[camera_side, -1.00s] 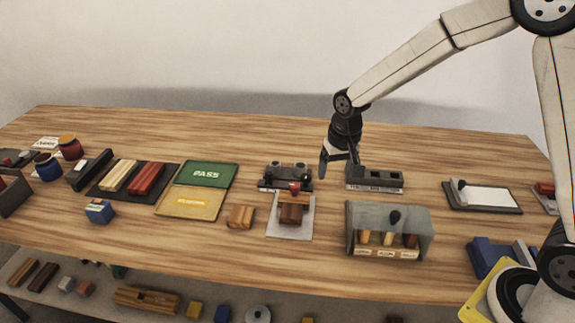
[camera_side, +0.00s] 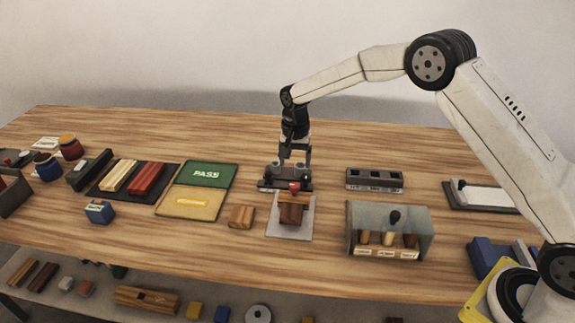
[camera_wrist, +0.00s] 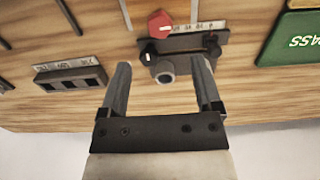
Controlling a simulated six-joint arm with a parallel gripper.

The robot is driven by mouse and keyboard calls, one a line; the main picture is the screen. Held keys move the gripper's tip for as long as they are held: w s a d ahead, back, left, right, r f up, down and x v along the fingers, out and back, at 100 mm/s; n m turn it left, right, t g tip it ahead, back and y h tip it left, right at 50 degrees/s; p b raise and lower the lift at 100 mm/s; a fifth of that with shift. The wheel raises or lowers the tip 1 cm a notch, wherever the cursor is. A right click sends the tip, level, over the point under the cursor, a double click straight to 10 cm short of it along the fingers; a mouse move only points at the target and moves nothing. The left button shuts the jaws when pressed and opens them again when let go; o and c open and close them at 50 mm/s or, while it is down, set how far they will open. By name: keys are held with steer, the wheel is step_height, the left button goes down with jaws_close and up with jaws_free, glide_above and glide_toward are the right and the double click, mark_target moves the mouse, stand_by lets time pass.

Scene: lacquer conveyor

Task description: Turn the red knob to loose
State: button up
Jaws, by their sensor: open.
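The red knob (camera_wrist: 160,23) shows near the top middle of the wrist view, at one end of a dark panel (camera_wrist: 188,43) with a pale label strip whose words I cannot read. The knob also shows in the side view (camera_side: 294,187), at the front of the dark fixture (camera_side: 268,184). My gripper (camera_side: 294,163) points down over the back part of that fixture. In the wrist view my gripper (camera_wrist: 161,72) is open, its fingers apart, with a grey round post (camera_wrist: 165,74) between them in the picture. The red knob lies beyond the fingertips, apart from them.
A brown wooden block (camera_side: 290,214) stands on a grey plate (camera_side: 275,228) in front of the fixture. A slotted grey block (camera_side: 375,180) and a clear-fronted box (camera_side: 423,229) are to the right. The green PASS mat (camera_side: 206,174) is left. Wood behind is clear.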

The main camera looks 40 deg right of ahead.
mark_target(295, 185)
steer(key=shift+f, duration=0.15)
steer(key=shift+f, duration=3.8)
jaws_close()
